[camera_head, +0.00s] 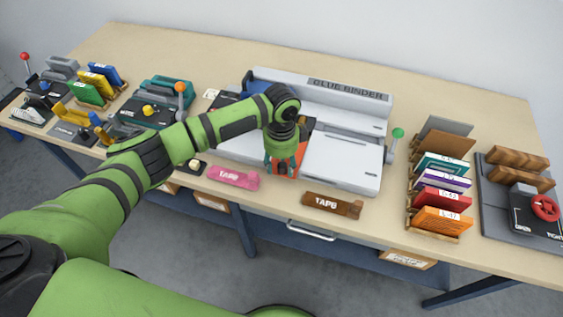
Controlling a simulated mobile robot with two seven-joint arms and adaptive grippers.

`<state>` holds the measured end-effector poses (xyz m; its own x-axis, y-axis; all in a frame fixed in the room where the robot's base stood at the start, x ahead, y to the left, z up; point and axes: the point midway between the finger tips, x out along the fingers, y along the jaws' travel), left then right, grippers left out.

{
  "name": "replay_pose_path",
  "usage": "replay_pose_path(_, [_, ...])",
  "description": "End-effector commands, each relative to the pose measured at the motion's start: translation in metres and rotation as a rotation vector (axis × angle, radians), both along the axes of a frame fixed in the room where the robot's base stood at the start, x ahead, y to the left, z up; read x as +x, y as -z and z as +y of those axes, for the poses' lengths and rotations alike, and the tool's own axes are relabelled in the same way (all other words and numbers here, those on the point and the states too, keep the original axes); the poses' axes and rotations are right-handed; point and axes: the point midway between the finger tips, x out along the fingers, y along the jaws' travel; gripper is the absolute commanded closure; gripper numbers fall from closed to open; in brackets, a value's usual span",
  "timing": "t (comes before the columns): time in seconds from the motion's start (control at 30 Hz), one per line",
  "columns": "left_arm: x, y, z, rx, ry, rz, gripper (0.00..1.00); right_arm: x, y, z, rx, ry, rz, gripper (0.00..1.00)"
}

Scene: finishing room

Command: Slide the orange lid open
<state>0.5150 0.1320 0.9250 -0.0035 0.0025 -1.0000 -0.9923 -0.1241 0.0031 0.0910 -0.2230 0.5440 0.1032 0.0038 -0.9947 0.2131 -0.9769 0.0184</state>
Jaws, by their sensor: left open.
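The orange lid (289,160) is on the light grey glue binder (350,92), left of its white flat panel. Only part of the lid shows, because my left gripper and forearm cover the rest. My left gripper (284,165) points down over the lid with its fingers apart. I cannot tell whether the fingertips touch the lid. My right gripper is not in view.
A pink TAPE block (233,178) and a brown TAPE block (332,205) lie near the table's front edge. A green-knobbed lever (398,133) stands right of the binder. A book rack (433,236) is further right. Bare tabletop (430,97) shows behind it.

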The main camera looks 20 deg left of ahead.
Motion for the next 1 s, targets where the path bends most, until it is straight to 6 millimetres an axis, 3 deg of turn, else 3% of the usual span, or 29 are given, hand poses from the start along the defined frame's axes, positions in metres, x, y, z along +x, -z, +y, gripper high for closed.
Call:
replay_pose_path(0.27, [0.001, -0.010, -0.001, -0.003, 0.002, -0.002, 0.51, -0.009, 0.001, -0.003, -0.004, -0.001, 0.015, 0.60])
replay_pose_path(0.7, [0.001, -0.096, 0.000, -0.002, 0.001, -0.004, 0.51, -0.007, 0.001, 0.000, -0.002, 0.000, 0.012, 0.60])
replay_pose_path(1.0, [0.001, -0.120, 0.000, -0.001, 0.000, -0.001, 0.51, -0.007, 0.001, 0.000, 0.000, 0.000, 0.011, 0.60])
